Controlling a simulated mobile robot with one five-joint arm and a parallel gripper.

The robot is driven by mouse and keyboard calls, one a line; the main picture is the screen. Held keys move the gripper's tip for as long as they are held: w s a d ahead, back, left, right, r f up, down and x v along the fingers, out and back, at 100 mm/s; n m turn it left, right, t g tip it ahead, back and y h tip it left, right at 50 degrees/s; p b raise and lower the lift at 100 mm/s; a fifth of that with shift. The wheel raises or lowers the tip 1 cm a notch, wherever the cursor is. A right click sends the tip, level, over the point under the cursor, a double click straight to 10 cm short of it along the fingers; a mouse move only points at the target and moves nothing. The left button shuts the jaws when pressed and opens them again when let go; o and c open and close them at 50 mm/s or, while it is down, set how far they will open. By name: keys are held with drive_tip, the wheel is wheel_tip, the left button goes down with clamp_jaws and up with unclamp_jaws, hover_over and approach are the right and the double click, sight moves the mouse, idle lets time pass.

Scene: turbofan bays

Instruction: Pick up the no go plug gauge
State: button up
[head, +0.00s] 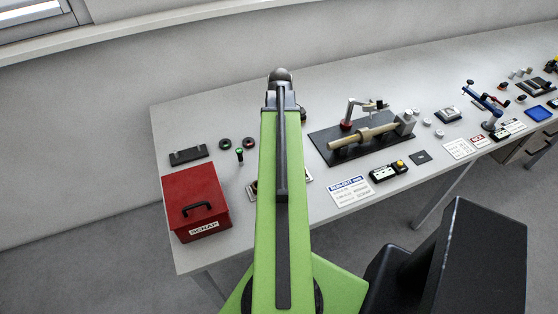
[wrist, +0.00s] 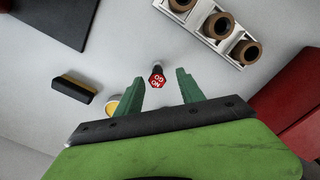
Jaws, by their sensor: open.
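The no go plug gauge (wrist: 157,78) shows in the wrist view as a small piece with a red end marked "NO GO" and a dark body. My gripper (wrist: 159,75) is open, with its two green fingers apart on either side of the gauge in the picture. I see a gap between the gauge and each finger; how far the gauge lies below the fingertips I cannot tell. In the head view my own arm hides the gauge and the gripper.
A white tray with brown rings (wrist: 243,50) and the red scrap box (head: 197,202) are nearby. A yellow round thing (wrist: 112,104) is partly hidden by the left finger. A black-and-yellow block (wrist: 72,88) lies left. A green-topped gauge (head: 239,154) stands near two dark rings.

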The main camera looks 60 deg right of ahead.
drive_tip(key=f+b, duration=0.4)
drive_tip(key=f, duration=0.1)
drive_tip(key=f+b, duration=0.2)
drive_tip(key=shift+w+d+f, duration=0.25)
drive_tip(key=shift+w+f, duration=0.1)
drive_tip(key=shift+w, duration=0.05)
drive_tip(key=shift+r, duration=0.15)
drive_tip(key=shift+c, duration=0.3)
clamp_jaws()
